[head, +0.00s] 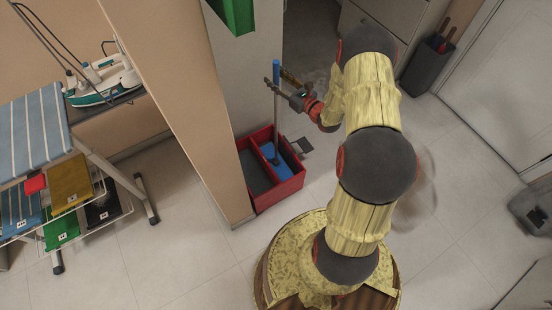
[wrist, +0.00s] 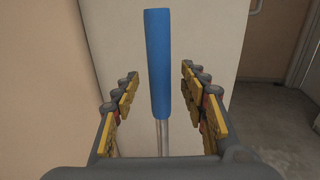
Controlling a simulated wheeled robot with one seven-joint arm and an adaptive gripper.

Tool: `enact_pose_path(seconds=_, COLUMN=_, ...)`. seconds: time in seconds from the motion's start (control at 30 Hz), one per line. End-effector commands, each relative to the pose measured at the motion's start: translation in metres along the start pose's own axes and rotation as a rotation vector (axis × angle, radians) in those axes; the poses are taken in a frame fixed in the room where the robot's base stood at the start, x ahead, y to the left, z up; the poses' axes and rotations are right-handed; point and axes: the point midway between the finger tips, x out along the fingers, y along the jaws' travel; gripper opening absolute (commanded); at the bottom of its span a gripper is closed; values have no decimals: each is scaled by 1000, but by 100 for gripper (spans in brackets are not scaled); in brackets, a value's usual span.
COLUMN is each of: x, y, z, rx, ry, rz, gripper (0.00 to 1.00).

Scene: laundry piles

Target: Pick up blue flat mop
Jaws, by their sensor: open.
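The blue flat mop stands upright in a red bucket, with its blue handle grip (head: 276,72) at the top and its blue flat head (head: 277,163) down in the bucket. In the wrist view the blue grip (wrist: 159,62) and the metal pole below it (wrist: 163,138) show between the fingers. My gripper (head: 279,80) is at the upper part of the mop. In the wrist view my gripper (wrist: 160,98) is open, with one finger on each side of the handle and a gap on both sides.
The red bucket (head: 291,186) stands on the floor beside a beige partition (head: 178,95). An ironing board (head: 28,132) with an iron (head: 105,82) and folded cloths is at left. A dark bin (head: 429,62) stands at upper right.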

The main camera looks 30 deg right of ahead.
Motion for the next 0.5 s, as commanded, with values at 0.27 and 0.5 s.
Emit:
enact_pose_path(seconds=0.27, x=4, y=0, z=1, rx=-1, ry=0, rz=-1, gripper=42)
enact_pose_path(seconds=0.5, x=4, y=0, z=1, rx=-1, ry=0, rz=-1, gripper=29)
